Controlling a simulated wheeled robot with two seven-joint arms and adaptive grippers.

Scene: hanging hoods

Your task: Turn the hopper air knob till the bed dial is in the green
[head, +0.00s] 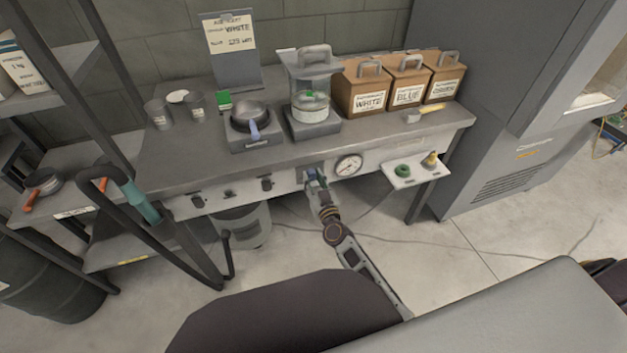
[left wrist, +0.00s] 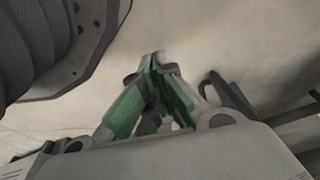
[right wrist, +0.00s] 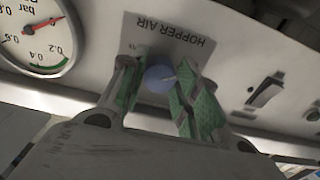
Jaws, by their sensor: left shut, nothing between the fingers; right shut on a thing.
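The blue hopper air knob (right wrist: 158,79) shows in the right wrist view, beside the HOPPER AIR label (right wrist: 168,38). My right gripper (right wrist: 162,82) has its green-padded fingers on either side of the knob, shut on it. In the head view the right gripper (head: 316,178) is at the bench's front panel, and the knob is mostly hidden. A round white dial (head: 348,166) sits just right of it. My left gripper (left wrist: 155,72) is shut and empty.
A small white shelf (head: 405,179) with a green ring and a yellow piece juts out right of the dial. More switches (right wrist: 265,92) sit along the panel. A bucket (head: 243,226) stands under the bench (head: 180,155). A dark rack frame (head: 130,150) stands at left.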

